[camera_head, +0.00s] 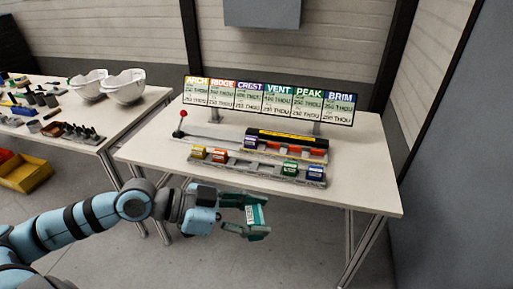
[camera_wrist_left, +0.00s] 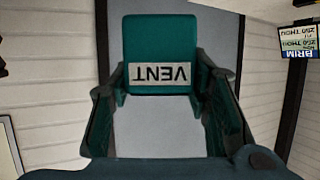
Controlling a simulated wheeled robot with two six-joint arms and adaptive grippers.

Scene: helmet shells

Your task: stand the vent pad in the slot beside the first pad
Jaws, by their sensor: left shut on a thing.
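The teal vent pad (camera_head: 253,214) is held in my left gripper (camera_head: 260,218), in front of the table's front edge and apart from it. In the left wrist view the vent pad (camera_wrist_left: 162,50) sits between the two fingers, its white VENT label upside down. A blue-purple pad (camera_head: 250,142), seemingly the first pad, stands at the left end of the rear fixture (camera_head: 285,150). Beside it are slots with orange parts, under a black and yellow bar (camera_head: 290,137); slot details are too small to tell. My right gripper is not in view.
The front rack (camera_head: 256,170) holds yellow (camera_head: 198,151), orange-red (camera_head: 219,155), green (camera_head: 290,168) and blue (camera_head: 315,172) pads, with an empty middle stretch. A lever with a red knob (camera_head: 183,114) stands left. A sign board (camera_head: 268,101) stands behind. White helmet shells (camera_head: 124,87) are on the left table.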

